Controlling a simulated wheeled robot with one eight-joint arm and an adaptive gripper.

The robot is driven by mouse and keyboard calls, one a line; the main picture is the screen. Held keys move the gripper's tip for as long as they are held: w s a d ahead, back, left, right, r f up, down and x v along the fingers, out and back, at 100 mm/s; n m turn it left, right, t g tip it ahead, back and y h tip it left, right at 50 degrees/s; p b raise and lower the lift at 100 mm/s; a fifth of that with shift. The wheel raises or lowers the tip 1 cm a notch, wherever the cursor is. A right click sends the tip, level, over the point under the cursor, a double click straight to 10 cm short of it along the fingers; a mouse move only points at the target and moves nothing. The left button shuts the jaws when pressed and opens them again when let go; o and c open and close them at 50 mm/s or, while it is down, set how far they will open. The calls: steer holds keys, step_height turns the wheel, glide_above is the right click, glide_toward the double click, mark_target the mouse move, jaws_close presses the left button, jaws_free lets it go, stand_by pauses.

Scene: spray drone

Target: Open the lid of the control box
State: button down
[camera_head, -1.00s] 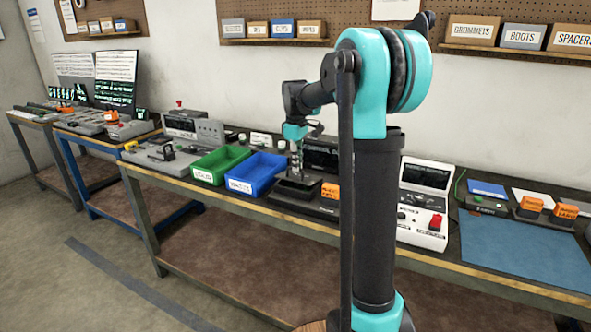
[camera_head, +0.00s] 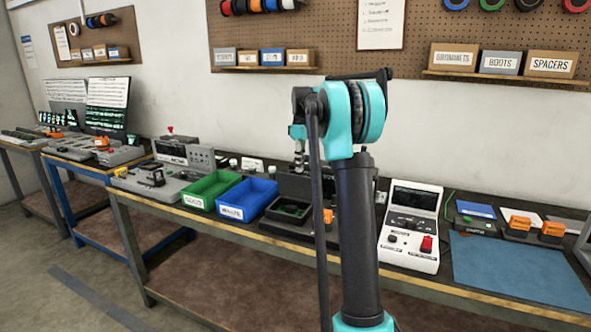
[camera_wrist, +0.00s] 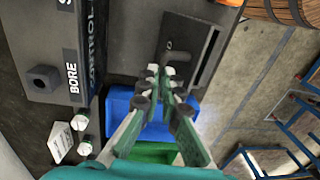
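In the wrist view, a dark grey box (camera_wrist: 192,30) lies beyond my fingertips. It has a small knob-like part (camera_wrist: 179,56) and a long dark slot on top. In the head view, it seems to be the low dark box (camera_head: 287,209) right of the blue bin. I cannot tell its lid position. Beside it is a dark unit (camera_wrist: 40,55) marked "CONTROL" and "BORE"; I cannot tell which one is the control box. My gripper (camera_wrist: 160,85) points toward the knob, its two fingertips a little apart with nothing visible between them. Its fingers are small in the head view (camera_head: 299,160).
A blue bin (camera_head: 247,198) and green bin (camera_head: 209,190) stand left of the box. A blue mat (camera_head: 515,268) lies farther right. The bench's front edge borders open floor.

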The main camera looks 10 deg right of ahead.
steer(key=shift+w+d+f+g+y, duration=0.65)
steer(key=shift+w+d+f+g, duration=0.1)
steer(key=shift+w+d+g, duration=0.2)
steer(key=shift+w+d+f+g+y, duration=0.7)
steer(key=shift+w+g, duration=0.15)
steer(key=shift+w, duration=0.15)
steer(key=c, duration=2.2)
jaws_free()
steer(key=shift+o, duration=1.4)
steer(key=shift+w+f, duration=0.2)
steer(key=shift+f, duration=0.1)
steer(key=o, duration=0.3)
steer(key=shift+s+r, duration=0.1)
steer(key=shift+r, duration=0.05)
steer(key=shift+a, duration=0.1)
